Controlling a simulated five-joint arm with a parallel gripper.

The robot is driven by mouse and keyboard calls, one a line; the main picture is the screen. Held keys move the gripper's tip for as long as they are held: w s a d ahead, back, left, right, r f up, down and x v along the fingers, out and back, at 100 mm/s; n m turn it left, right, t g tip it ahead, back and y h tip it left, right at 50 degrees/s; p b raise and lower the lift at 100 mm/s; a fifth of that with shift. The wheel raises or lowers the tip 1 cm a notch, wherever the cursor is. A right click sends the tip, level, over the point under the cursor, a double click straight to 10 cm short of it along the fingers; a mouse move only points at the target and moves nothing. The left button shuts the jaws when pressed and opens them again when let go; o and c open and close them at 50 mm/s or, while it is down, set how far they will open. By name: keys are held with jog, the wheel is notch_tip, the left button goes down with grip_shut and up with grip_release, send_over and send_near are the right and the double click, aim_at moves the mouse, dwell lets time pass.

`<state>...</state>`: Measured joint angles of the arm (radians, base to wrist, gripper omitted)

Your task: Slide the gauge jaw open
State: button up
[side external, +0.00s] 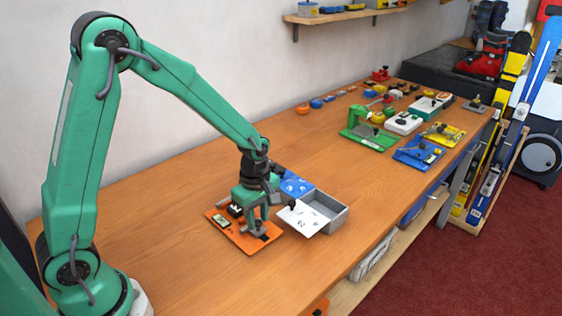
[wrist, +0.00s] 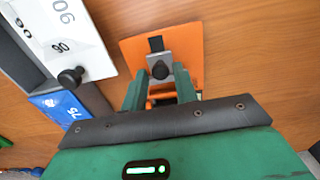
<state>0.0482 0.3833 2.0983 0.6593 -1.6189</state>
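The gauge is an orange plate (side external: 236,238) lying flat on the bench, with a small dark-framed display (side external: 222,221) at its left. In the wrist view the plate (wrist: 185,45) carries a dark slot (wrist: 156,43) and a grey jaw block (wrist: 158,62) with a round black knob (wrist: 160,70). My gripper (wrist: 160,84) points down over the plate, its green fingers apart on either side of the knob, with gaps showing. Contact with the jaw cannot be told. In the side view my gripper (side external: 258,232) hides most of the jaw.
A grey open box (side external: 326,210) with a white sliding lid (side external: 302,218) stands close right of the plate; the lid's black knob (wrist: 70,76) is near my gripper. A blue piece (side external: 297,186) lies behind. A green fixture (side external: 368,138) stands farther back. Bench in front is clear.

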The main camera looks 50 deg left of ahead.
jog(key=shift+r, duration=2.65)
jog(key=shift+r, duration=0.1)
jog(key=shift+r, duration=1.9)
